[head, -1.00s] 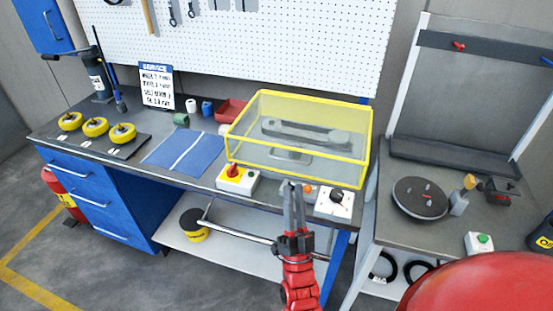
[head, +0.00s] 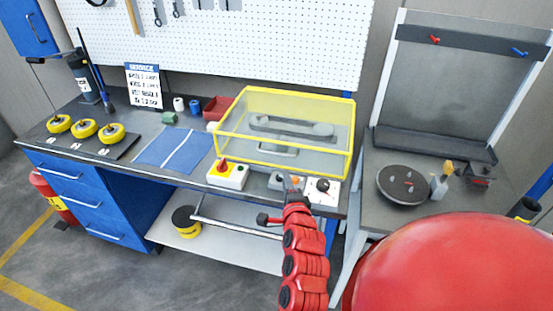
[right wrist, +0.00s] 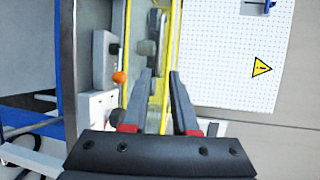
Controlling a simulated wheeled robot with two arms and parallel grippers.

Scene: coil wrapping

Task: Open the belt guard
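The belt guard (head: 236,146) is a clear box with a yellow frame over a dark belt drive on the bench. It looks closed. A grey handle (head: 277,150) shows on its front side. My left gripper is not in view.
A box with a red knob (head: 223,166) and a box with a black dial (head: 323,188) flank my right gripper. A blue mat (head: 173,150) and yellow rollers (head: 84,128) lie left. A second table with a round dark plate (head: 403,184) stands right.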

